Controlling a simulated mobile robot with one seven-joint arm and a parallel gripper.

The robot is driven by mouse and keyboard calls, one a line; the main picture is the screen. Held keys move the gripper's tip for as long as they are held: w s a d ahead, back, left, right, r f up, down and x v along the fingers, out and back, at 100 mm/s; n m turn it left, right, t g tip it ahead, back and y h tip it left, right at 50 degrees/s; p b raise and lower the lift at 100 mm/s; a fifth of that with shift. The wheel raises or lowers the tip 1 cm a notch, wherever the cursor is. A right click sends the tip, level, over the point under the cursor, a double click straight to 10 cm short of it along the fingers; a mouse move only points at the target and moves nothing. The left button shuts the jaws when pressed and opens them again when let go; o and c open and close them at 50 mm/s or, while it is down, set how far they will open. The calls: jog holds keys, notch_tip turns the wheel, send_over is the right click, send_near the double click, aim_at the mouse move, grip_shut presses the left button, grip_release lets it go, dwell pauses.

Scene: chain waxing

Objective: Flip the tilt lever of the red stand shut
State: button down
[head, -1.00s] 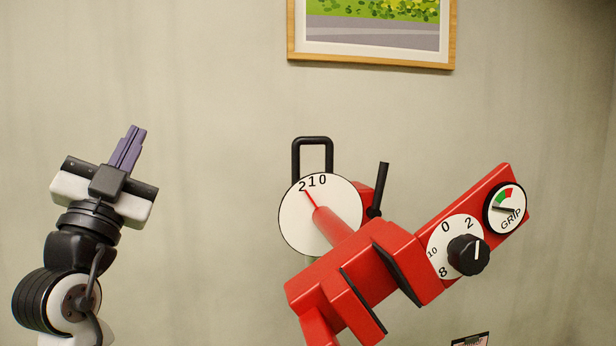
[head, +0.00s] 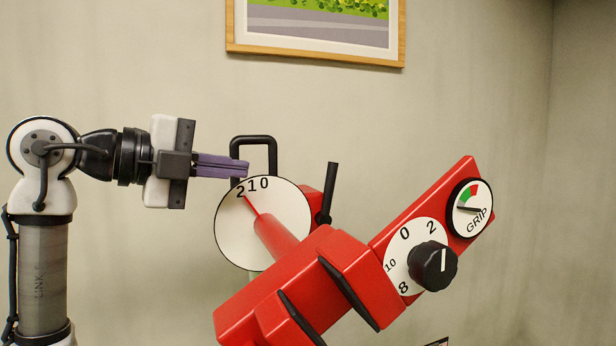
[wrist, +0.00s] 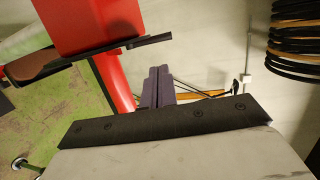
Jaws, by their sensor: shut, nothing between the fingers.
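The red stand (head: 275,290) fills the lower middle of the head view, its body tilted up to the right. A straight black lever (head: 327,193), which looks like the tilt lever, stands nearly upright behind the white angle dial (head: 285,204). My gripper (head: 246,168) reaches in from the left, its purple fingers shut and empty. The fingertips appear by the top of the dial and the black loop handle (head: 254,138), left of the lever; I cannot tell whether they touch anything. In the wrist view the fingers (wrist: 158,73) point past part of the red stand (wrist: 95,25).
A numbered dial with a black knob (head: 433,266) and a GRIP gauge (head: 470,208) sit on the stand's right arm. A framed picture (head: 316,58) hangs on the wall behind. Black coils (wrist: 295,35) hang at the right in the wrist view.

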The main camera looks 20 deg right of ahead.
jog(key=p, duration=0.3)
send_near(328, 178)
jog(key=x, duration=0.5)
jog(key=shift+w+d, duration=0.1)
jog(key=shift+w, duration=0.1)
jog(key=shift+x, duration=0.8)
jog(key=shift+s, duration=0.1)
